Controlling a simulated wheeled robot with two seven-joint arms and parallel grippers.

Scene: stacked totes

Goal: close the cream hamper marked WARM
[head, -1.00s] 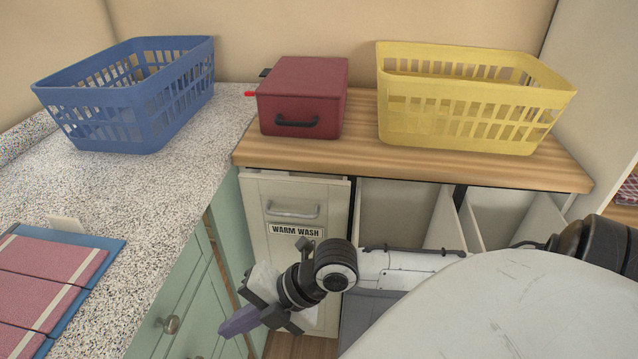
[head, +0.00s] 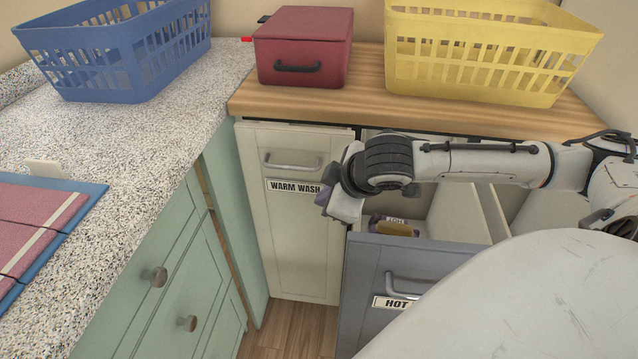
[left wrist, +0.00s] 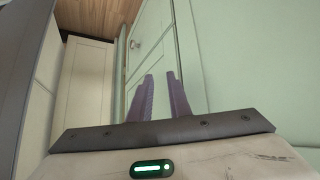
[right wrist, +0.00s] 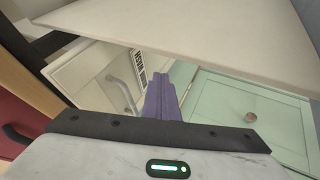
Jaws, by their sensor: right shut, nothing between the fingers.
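The cream hamper (head: 290,230) stands under the wooden counter, with a metal bar handle and a WARM WASH label (head: 292,187). Its front is upright and close beneath the counter edge; I cannot tell if it is fully flush. My right gripper (head: 343,208) is shut and empty, in front of the hamper's right edge, by the end of the label. The right wrist view shows its purple fingers (right wrist: 160,95) together, with the hamper's handle and label beyond. My left gripper (left wrist: 160,76) is out of the head view; its fingers are apart and empty, near green cabinet fronts.
A grey hamper marked HOT (head: 366,280) is pulled out just right of the cream one, with items inside. Green drawers (head: 165,270) flank the left. A red box (head: 303,48), yellow basket (head: 480,90) and blue basket (head: 120,75) stand on the counters.

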